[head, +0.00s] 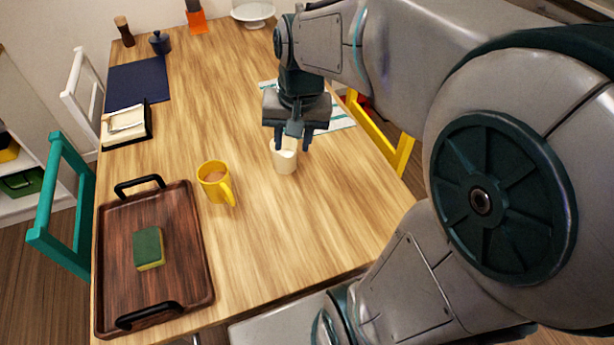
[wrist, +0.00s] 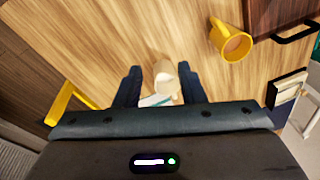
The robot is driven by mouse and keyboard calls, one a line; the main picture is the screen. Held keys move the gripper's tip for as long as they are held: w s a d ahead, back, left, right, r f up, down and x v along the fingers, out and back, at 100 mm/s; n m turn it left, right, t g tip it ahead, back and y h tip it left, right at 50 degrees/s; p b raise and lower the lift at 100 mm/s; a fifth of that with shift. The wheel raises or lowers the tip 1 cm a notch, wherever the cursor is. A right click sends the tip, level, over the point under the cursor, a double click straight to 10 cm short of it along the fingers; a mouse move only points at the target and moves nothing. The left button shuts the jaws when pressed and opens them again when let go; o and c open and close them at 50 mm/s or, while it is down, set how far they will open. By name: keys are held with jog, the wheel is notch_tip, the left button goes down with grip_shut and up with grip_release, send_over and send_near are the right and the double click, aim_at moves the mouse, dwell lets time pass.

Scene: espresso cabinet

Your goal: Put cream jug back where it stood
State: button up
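The cream jug (head: 285,160) is a small off-white vessel standing upright on the wooden table, right of the yellow mug. In the wrist view the cream jug (wrist: 165,73) shows between the two dark fingers, with a gap on each side. My gripper (head: 293,140) is open and points down over the jug, its fingertips near the jug's upper part. In the wrist view the fingers of my gripper (wrist: 158,70) are spread wide. I cannot tell whether a finger touches the jug.
A yellow mug (head: 215,183) with a brown drink stands left of the jug. A dark wooden tray (head: 190,275) holds a green and yellow sponge (head: 149,248). A white and teal cloth (head: 341,117) lies behind my gripper.

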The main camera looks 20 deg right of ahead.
jog(key=s+f+n+t, duration=0.1)
jog(key=s+f+n, duration=0.1)
jog(key=s, duration=0.6)
jog(key=shift+s+a+f+n+h, duration=0.15)
jog(key=shift+s+a+n+h, duration=0.2)
jog(key=shift+n, duration=0.55)
jog(key=shift+w+d, duration=0.1)
